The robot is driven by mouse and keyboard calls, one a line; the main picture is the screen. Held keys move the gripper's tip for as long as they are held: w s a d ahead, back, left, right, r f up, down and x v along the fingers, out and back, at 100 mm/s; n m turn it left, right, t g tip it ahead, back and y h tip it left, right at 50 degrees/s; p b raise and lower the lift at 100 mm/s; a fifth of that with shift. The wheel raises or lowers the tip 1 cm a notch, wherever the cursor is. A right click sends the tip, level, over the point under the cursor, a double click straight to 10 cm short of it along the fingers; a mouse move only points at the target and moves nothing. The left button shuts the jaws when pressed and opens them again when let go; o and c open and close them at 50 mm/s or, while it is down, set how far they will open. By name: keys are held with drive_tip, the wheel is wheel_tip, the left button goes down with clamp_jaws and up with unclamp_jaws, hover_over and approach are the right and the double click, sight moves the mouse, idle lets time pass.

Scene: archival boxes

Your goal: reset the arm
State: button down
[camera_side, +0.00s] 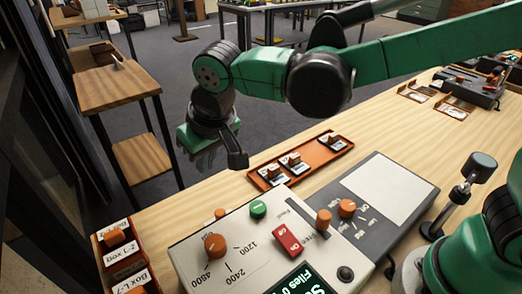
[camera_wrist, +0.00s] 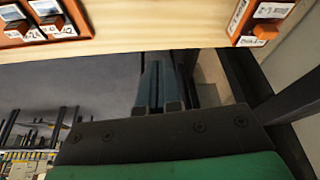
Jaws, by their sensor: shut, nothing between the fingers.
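My arm reaches in from the upper right in the side view, and my gripper (camera_side: 207,150) hangs past the far edge of the wooden table (camera_side: 170,215). Its fingers are hard to make out there. In the wrist view my gripper (camera_wrist: 158,68) shows two dark blue-grey fingers close together, shut and with nothing held. They point out over the grey floor, apart from any object.
An orange tray (camera_side: 335,146) with several small labelled boxes lies near the table's far edge. A scanner-like console (camera_side: 185,249) with knobs and a red switch fills the front. An orange labelled box (camera_side: 97,240) stands at left. A wooden shelf unit (camera_side: 118,88) stands beyond.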

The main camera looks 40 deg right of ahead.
drive_tip(key=s+d+t, duration=0.1)
drive_tip(key=s+d, duration=0.1)
drive_tip(key=d, duration=0.4)
drive_tip(key=s+d+m+t, duration=0.1)
drive_tip(key=s+d, duration=0.2)
drive_tip(key=d, duration=0.3)
drive_tip(key=s+d+r+t, duration=0.1)
drive_tip(key=s+d, duration=0.2)
drive_tip(key=d, duration=0.3)
drive_tip(key=shift+d+m+h, duration=0.3)
drive_tip(key=shift+d+m, duration=0.05)
drive_tip(key=shift+m, duration=0.05)
drive_tip(key=shift+s+a, duration=0.1)
drive_tip(key=shift+a, duration=0.05)
